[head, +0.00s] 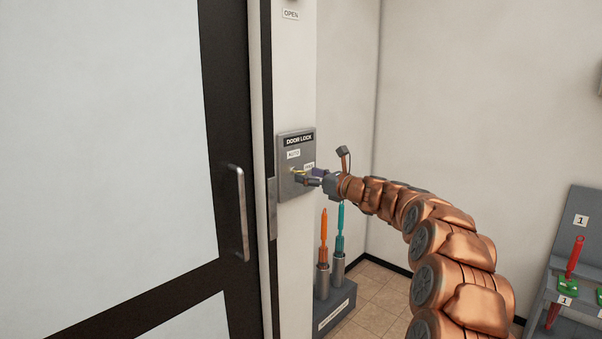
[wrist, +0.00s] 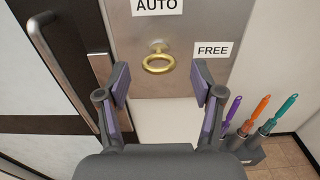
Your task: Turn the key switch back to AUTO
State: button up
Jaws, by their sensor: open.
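The key switch shows in the wrist view as a brass ring-shaped key (wrist: 159,62) on a grey metal plate (wrist: 195,85). The AUTO label (wrist: 157,5) is above the key and the FREE label (wrist: 213,50) is to its right. In the head view the plate (head: 286,190) is headed DOOR LOCK, with AUTO (head: 293,154) below the heading. My gripper (wrist: 160,83) is open, its two pads on either side of the key and apart from it. In the head view my gripper (head: 304,176) is at the plate and partly hides the key and FREE label.
A dark-framed door with a metal handle (head: 240,213) is left of the plate; the handle also shows in the wrist view (wrist: 60,70). Orange (head: 325,236) and teal (head: 340,232) handled tools stand in a grey holder below. A grey rack (head: 580,235) stands at right.

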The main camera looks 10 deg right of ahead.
aim_at(301, 172)
jog(key=shift+p+x, duration=0.3)
jog(key=shift+x, duration=1.45)
jog(key=shift+c, duration=0.3)
jog(key=shift+f, duration=0.1)
jog(key=c, duration=1.1)
